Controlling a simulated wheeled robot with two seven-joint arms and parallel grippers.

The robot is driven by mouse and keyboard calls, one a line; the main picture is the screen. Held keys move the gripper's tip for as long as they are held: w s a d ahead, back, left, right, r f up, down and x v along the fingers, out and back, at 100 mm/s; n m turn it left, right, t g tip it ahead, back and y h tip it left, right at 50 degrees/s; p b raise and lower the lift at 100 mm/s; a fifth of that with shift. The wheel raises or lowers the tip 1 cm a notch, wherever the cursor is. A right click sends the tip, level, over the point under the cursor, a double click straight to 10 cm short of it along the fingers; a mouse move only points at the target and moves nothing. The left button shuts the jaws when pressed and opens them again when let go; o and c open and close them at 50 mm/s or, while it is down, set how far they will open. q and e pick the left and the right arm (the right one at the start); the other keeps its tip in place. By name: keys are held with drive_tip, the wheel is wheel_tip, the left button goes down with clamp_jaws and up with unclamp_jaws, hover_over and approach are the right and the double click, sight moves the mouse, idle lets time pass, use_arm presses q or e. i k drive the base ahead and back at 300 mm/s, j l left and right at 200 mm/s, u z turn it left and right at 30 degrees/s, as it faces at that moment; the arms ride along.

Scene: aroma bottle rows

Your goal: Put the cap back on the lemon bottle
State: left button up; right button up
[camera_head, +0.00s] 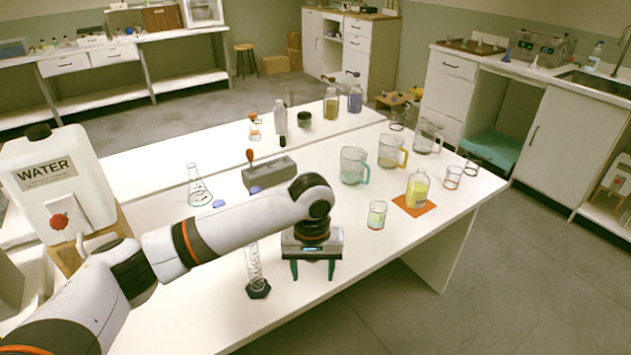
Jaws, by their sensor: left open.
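A glass bottle of yellow liquid (417,190), which looks like the lemon bottle, stands upright and open-topped on an orange mat (402,207) at the table's right. Two small blue discs that look like caps lie on the table left of centre: one blue cap (254,190) by the grey block, another blue cap (219,204) further left. My left gripper (313,271) points down over the table's front part, with its two green fingers apart and nothing seen between them. It is left of the bottle and right of the caps. My right gripper is out of view.
A small beaker (377,214) stands just left of the bottle. Jugs (354,166) stand behind it. A graduated cylinder (256,272) is close left of my gripper. A flask (198,187) and grey block (270,172) stand further back. The table's front right is clear.

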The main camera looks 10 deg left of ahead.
sight(417, 191)
drive_tip(key=i+j, duration=0.15)
drive_tip(key=i, duration=0.3)
drive_tip(key=i+j, duration=0.15)
drive_tip(key=i, duration=0.3)
drive_tip(key=i+j, duration=0.15)
drive_tip(key=i, duration=0.3)
